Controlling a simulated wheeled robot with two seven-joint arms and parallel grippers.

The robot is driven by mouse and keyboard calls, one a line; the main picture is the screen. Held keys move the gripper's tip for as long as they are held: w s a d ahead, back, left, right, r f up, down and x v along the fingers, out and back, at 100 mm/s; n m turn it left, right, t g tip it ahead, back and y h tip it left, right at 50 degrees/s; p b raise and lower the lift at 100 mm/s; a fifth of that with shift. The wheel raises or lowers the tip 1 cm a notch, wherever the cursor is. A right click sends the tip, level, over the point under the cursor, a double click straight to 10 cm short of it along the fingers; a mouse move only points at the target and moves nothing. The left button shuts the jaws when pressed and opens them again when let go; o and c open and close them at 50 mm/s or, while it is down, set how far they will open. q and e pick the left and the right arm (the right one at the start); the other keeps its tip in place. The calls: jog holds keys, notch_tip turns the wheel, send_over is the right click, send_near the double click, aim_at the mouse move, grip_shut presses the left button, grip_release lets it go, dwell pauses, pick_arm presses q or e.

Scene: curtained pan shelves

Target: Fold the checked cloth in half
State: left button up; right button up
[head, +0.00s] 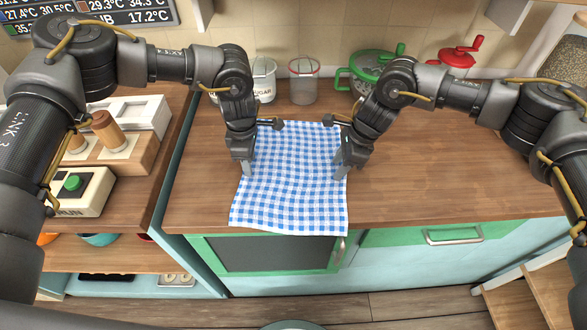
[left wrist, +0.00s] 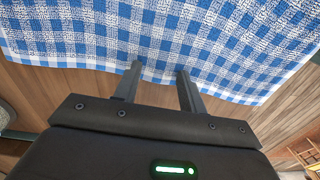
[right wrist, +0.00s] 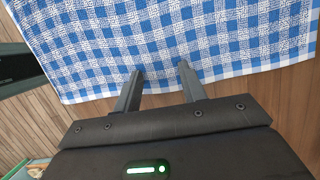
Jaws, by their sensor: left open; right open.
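The blue-and-white checked cloth (head: 290,185) lies spread out on the wooden counter, its front edge hanging slightly over the counter's front. My left gripper (head: 246,170) is open at the cloth's left edge, pointing down. In the left wrist view the cloth (left wrist: 170,35) runs past both fingertips (left wrist: 160,68), with nothing seen gripped between them. My right gripper (head: 343,172) is open at the cloth's right edge. In the right wrist view the fingertips (right wrist: 160,70) are at the border of the cloth (right wrist: 165,40). Whether the fingers touch the cloth is hard to tell.
Behind the cloth stand a sugar canister (head: 263,78), a clear container (head: 303,80), a green-rimmed strainer (head: 372,70) and a red-handled item (head: 458,58). The wooden counter (head: 450,180) is clear to the right. A shelf unit with a green-button box (head: 78,190) stands left.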

pick_arm(q)
jog(key=shift+w+f, duration=0.15)
jog(key=shift+f, duration=0.05)
jog(key=shift+c, duration=1.1)
pick_arm(e)
jog(key=shift+w+f, duration=0.15)
jog(key=shift+c, duration=1.1)
pick_arm(q)
grip_shut()
pick_arm(e)
jog(key=shift+d, duration=0.15)
grip_shut()
pick_arm(q)
jog(key=shift+r, duration=0.1)
